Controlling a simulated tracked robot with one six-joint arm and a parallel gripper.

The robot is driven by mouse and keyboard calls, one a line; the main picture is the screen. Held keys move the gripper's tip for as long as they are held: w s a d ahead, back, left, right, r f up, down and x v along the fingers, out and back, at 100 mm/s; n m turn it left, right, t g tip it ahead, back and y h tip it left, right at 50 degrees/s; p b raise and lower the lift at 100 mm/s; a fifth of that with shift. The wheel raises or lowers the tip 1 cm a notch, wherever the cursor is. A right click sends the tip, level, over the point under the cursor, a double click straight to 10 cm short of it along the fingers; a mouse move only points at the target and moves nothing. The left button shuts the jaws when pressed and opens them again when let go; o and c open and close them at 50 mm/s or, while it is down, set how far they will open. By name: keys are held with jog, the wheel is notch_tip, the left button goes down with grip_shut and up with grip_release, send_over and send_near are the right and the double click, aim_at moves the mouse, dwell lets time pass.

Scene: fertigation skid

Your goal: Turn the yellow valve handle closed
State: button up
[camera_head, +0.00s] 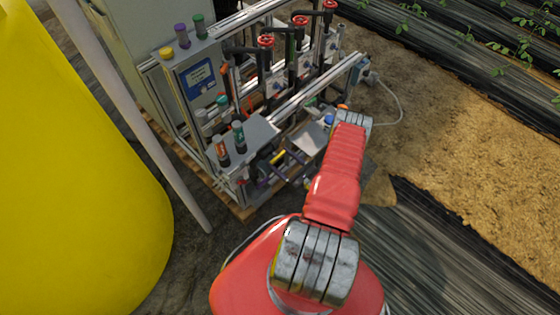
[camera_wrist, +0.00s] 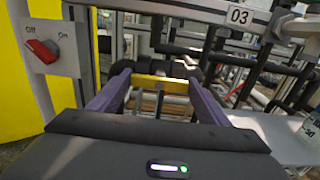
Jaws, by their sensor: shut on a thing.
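The yellow valve handle (camera_wrist: 160,82) shows in the wrist view as a short bar lying crosswise at the ends of my fingers. My gripper (camera_wrist: 160,78) has two purple fingers, one at each end of the bar, shut on it. Dark pipework runs directly behind the handle. In the head view the handle (camera_head: 278,157) is a small yellow patch low on the skid, beside my purple fingers. My red arm hides part of the skid there, and the valve body is hard to make out.
A red Off/On switch (camera_wrist: 43,50) is at the left in the wrist view. A plate marked 03 (camera_wrist: 240,16) is on the rail above. The head view shows a large yellow tank (camera_head: 75,170) at left, red handwheels (camera_head: 266,41) on the skid, and open ground (camera_head: 460,150) at right.

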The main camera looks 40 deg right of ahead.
jog(key=c, duration=0.3)
jog(key=shift+a, duration=0.2)
jog(key=shift+d, duration=0.1)
